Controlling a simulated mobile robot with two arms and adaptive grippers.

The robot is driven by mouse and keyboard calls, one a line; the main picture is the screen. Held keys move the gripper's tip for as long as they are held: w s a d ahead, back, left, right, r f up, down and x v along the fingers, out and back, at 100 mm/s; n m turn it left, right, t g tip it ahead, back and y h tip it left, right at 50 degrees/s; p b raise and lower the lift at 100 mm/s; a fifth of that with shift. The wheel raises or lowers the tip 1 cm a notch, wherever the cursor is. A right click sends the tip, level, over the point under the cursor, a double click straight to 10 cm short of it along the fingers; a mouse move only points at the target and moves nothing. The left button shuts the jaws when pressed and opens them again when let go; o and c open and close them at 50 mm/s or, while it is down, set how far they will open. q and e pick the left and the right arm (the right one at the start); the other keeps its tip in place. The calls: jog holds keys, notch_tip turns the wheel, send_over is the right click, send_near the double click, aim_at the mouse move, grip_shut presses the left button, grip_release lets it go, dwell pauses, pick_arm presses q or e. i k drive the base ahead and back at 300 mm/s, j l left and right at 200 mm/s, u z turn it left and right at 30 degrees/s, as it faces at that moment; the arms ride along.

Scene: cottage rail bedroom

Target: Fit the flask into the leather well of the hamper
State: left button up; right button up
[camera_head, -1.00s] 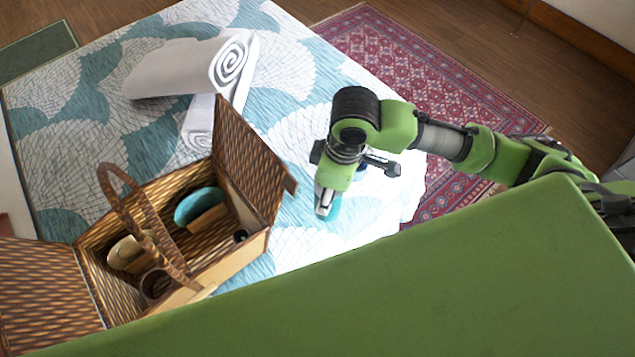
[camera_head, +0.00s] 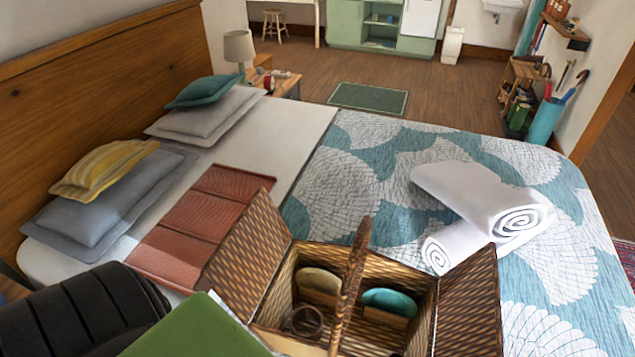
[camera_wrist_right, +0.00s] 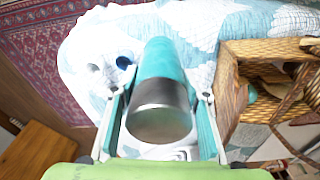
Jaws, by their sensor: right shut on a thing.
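The flask (camera_wrist_right: 165,75) is teal with a bare steel band and shows in the right wrist view. My right gripper (camera_wrist_right: 163,95) is shut on it, one finger on each side, beside the hamper. The open wicker hamper (camera_head: 430,318) stands on the bed in the head view, its two lids raised and a hooped handle across it. Its wall also shows in the wrist view (camera_wrist_right: 228,85). The round brown leather well (camera_head: 303,321) is inside at the near left and looks empty.
Inside the hamper stand cream plates (camera_head: 320,280) and teal plates (camera_head: 390,302) in holders. Rolled white towels (camera_head: 480,200) lie behind it to the right. A folded rust-coloured blanket (camera_head: 200,215) and pillows (camera_head: 205,110) lie to the left.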

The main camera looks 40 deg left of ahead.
aim_at(291, 319)
jog(key=k+j+z, duration=0.25)
jog(key=k+j, duration=0.3)
jog(key=j, duration=0.3)
jog(key=k+j+z, duration=0.3)
jog(key=k+j, duration=0.35)
jog(key=i+j, duration=0.35)
jog(key=j, duration=0.15)
